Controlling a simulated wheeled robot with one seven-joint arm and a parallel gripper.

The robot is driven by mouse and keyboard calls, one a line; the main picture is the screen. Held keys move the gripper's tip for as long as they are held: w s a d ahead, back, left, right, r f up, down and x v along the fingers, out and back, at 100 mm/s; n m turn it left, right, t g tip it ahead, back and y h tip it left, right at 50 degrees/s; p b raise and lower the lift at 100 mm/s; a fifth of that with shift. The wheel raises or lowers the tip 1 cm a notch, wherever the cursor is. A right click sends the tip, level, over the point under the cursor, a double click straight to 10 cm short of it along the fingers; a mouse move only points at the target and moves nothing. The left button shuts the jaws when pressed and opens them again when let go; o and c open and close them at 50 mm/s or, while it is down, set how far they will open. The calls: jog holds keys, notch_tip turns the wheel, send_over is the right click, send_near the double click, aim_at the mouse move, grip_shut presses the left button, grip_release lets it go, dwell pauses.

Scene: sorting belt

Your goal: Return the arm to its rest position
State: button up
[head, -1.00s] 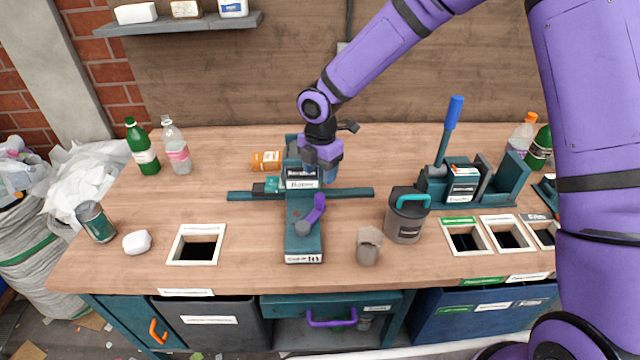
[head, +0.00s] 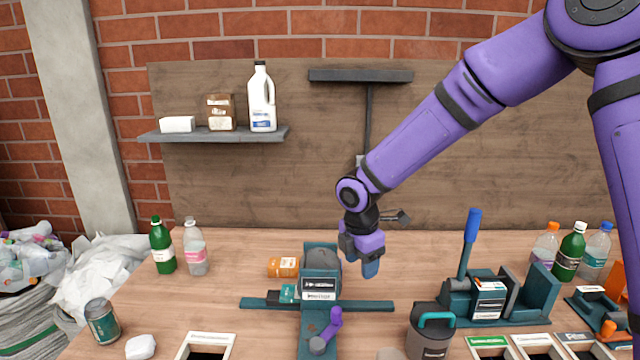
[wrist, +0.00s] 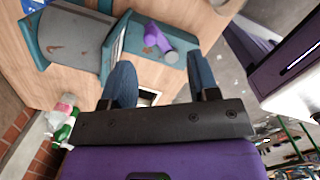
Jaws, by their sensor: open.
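My gripper (head: 370,268) hangs at the end of my purple arm, beside and to the right of the teal bench device (head: 320,258), above the table. In the wrist view its two blue fingers (wrist: 160,82) stand apart with nothing held between them. The teal device also shows in the wrist view (wrist: 75,40), with its purple lever (wrist: 158,38) beyond the fingers. In the head view the arm is bent and reaches down from the upper right.
An orange bottle (head: 283,267) lies left of the device. A press with a blue handle (head: 470,240) and a grey canister (head: 428,338) stand to the right. Bottles (head: 163,247) stand at the back left. A shelf (head: 215,135) is on the wall. The space above the back of the table is open.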

jog(key=s+d+r+m+t+h, duration=0.1)
jog(key=s+d+r+m, duration=0.45)
jog(key=d+r, duration=0.2)
jog(key=s+d+r+m+t, duration=0.1)
jog(key=s+d+r+m, duration=0.45)
jog(key=r, duration=0.35)
jog(key=s+d+r+m+t+y, duration=0.1)
jog(key=s+d+m, duration=0.3)
jog(key=s, duration=0.5)
jog(key=s+d+r+m+t, duration=0.1)
jog(key=s+d+r+m, duration=0.3)
jog(key=s+m, duration=0.4)
jog(key=shift+s+r+m+y, duration=0.3)
jog(key=shift+s+m+y, duration=0.1)
